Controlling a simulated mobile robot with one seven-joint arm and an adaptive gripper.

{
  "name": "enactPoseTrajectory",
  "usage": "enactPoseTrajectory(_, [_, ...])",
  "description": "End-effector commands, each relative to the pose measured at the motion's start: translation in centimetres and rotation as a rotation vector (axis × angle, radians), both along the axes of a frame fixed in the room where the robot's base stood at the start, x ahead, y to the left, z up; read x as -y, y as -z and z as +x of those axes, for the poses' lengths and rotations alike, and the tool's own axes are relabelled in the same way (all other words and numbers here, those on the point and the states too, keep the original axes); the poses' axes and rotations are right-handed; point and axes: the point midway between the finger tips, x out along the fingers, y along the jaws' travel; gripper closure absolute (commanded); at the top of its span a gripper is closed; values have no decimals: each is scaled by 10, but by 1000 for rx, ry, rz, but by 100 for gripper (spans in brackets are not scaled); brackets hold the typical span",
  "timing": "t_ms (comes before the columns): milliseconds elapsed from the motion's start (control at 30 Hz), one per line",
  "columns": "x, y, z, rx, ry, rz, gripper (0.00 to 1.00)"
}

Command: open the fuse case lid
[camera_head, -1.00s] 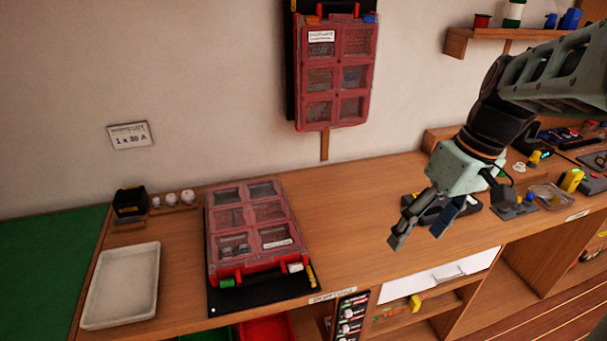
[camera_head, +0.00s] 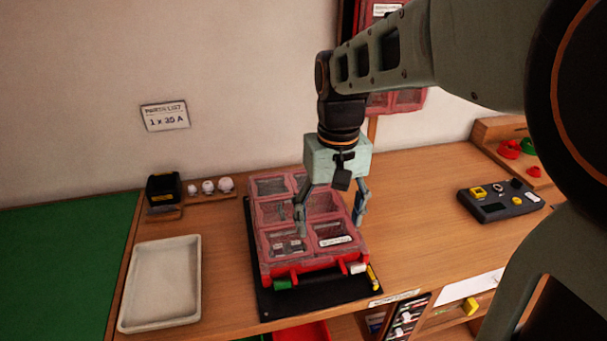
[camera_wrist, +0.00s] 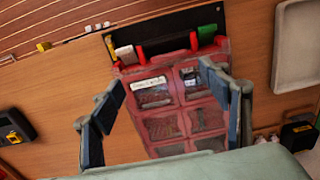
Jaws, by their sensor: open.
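The fuse case (camera_head: 300,262) lies on a black mat (camera_head: 265,295) on the bench, its red, clear-windowed lid shut. Its handle side, with a green latch (camera_head: 282,284) and a white latch (camera_head: 357,268), faces the bench's front edge. My gripper (camera_head: 330,226) points down above the lid, fingers spread wide and empty. In the wrist view the case (camera_wrist: 172,100) shows between the two fingers of my gripper (camera_wrist: 165,115), with the green latch (camera_wrist: 207,33) and white latch (camera_wrist: 126,55) in sight. I cannot tell whether the fingers touch the lid. Part of the lid is hidden behind them.
A white tray (camera_head: 160,288) stands left of the case. Behind it are a black box (camera_head: 163,189) and several small white knobs (camera_head: 208,187). A dark device (camera_head: 500,201) lies to the right. A second case hangs on the wall, partly behind my arm.

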Motion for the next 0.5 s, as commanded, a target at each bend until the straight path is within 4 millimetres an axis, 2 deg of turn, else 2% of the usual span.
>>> enactPoseTrajectory(267, [-8, 11, -1, 5, 20, -13, 30])
enactPoseTrajectory(367, [-8, 22, -1, 4, 20, -14, 30])
enactPoseTrajectory(500, [-8, 49, -2, 1, 19, -14, 30])
